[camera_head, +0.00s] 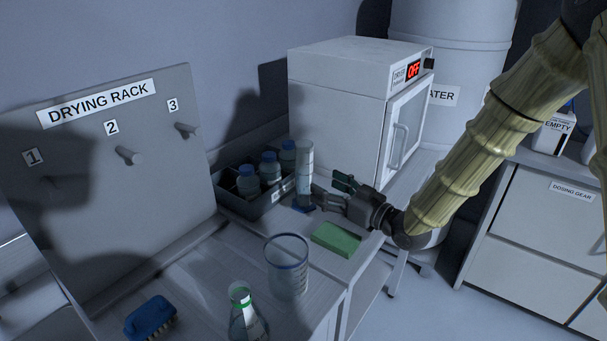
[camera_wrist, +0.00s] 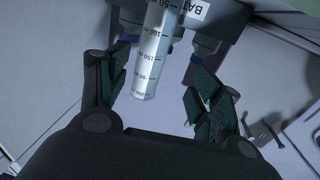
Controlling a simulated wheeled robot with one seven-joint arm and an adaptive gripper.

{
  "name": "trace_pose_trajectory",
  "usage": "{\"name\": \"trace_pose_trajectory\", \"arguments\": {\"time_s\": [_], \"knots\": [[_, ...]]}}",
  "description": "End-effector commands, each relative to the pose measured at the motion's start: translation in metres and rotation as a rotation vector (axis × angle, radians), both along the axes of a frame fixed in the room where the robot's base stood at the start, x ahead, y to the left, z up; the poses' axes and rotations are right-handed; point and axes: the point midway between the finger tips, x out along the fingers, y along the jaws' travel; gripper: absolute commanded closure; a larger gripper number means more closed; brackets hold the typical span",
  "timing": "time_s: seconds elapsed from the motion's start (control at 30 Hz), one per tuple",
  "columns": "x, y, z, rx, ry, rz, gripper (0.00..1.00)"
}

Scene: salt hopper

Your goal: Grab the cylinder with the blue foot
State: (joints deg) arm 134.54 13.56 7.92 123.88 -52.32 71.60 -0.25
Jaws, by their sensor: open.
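The clear graduated cylinder (camera_head: 304,168) stands upright on its blue foot (camera_head: 303,208) on the bench, in front of the bottle crate. My gripper (camera_head: 328,189) is open and empty just to its right, with its fingers pointing towards it. In the wrist view the cylinder (camera_wrist: 155,48), with its volume marks, appears between the two spread fingers of my gripper (camera_wrist: 161,88), nearer the left finger. Neither finger visibly grips it. The blue foot cannot be made out in the wrist view.
A dark crate (camera_head: 233,205) with blue-capped bottles (camera_head: 270,167) stands behind the cylinder. A green sponge (camera_head: 336,239), a beaker (camera_head: 288,268), a flask (camera_head: 247,318) and a blue brush (camera_head: 151,318) are in front. The drier (camera_head: 340,115) stands behind my gripper, the drying rack (camera_head: 125,185) at left.

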Motion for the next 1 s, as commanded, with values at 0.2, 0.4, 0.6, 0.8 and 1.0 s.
{"name": "trace_pose_trajectory", "arguments": {"time_s": [0.2,0.4,0.6,0.8,1.0], "knots": [[0.028,0.023,-0.004,-0.001,0.006,0.001,0.35],[0.040,0.033,-0.006,0.001,0.009,0.001,0.35],[0.060,0.048,-0.010,0.001,0.008,0.003,0.35],[0.074,0.062,-0.011,0.000,0.008,0.003,0.35],[0.077,0.065,-0.012,0.001,0.007,0.002,0.35]]}}
